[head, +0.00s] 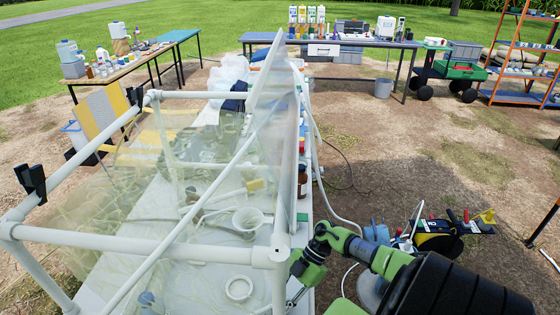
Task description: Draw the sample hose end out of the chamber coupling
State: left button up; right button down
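The chamber is a white pipe frame (200,252) with clear sheeting, filling the left and middle of the head view. A thin pale hose (318,160) runs down along the chamber's right side and curves toward the equipment at the right. I cannot make out the hose end or the coupling. My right arm comes in from the lower right, and its wrist is bent down beside the chamber's near right corner. My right gripper (293,298) is small and partly hidden there, and I cannot tell whether it is open or holds anything. My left gripper is not in view.
Inside the chamber, a white funnel-like cup (248,220) and a white ring (239,288) are on the pale surface. A yellow and black reel (438,238) stands on the ground at right. Tables (335,44) with bottles stand behind. Bare ground lies between.

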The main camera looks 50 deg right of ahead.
jog(key=shift+s+f, duration=0.15)
jog(key=shift+f, duration=0.15)
jog(key=c, duration=1.8)
grip_release()
jog(key=shift+f, duration=0.1)
jog(key=shift+a, duration=0.1)
jog(key=shift+s+f, duration=0.1)
jog(key=shift+s, duration=0.05)
jog(key=v, duration=1.2)
jog(key=shift+w+r, duration=0.35)
jog(key=shift+r, duration=0.05)
